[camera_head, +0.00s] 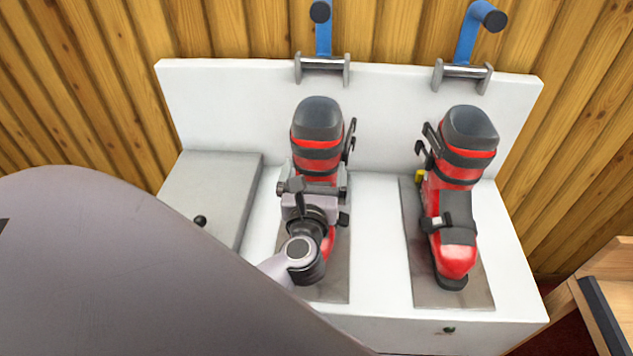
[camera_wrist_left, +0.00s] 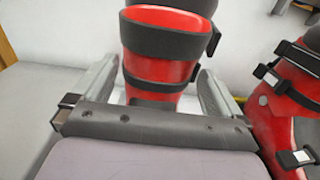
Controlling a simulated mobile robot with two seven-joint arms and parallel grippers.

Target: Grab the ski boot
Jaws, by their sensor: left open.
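Two red and black ski boots stand upright on the white bench. The left ski boot (camera_head: 317,140) is partly hidden by my left gripper and arm. The right ski boot (camera_head: 460,190) shows fully, toe to the front. My left gripper (camera_head: 313,182) is open at the left boot, its fingers on either side of the shaft. In the left wrist view the boot shaft (camera_wrist_left: 165,50) stands between the two open fingers (camera_wrist_left: 160,92). I cannot tell whether the fingers touch it. The right boot (camera_wrist_left: 293,105) shows at that view's right edge. My right gripper is not in view.
The white bench (camera_head: 380,240) has a back panel (camera_head: 390,110) with two blue levers (camera_head: 323,35) (camera_head: 467,38) above it. Grey plates (camera_head: 425,270) lie under the boots. A grey box with a black knob (camera_head: 200,221) stands at left. A wooden wall is behind.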

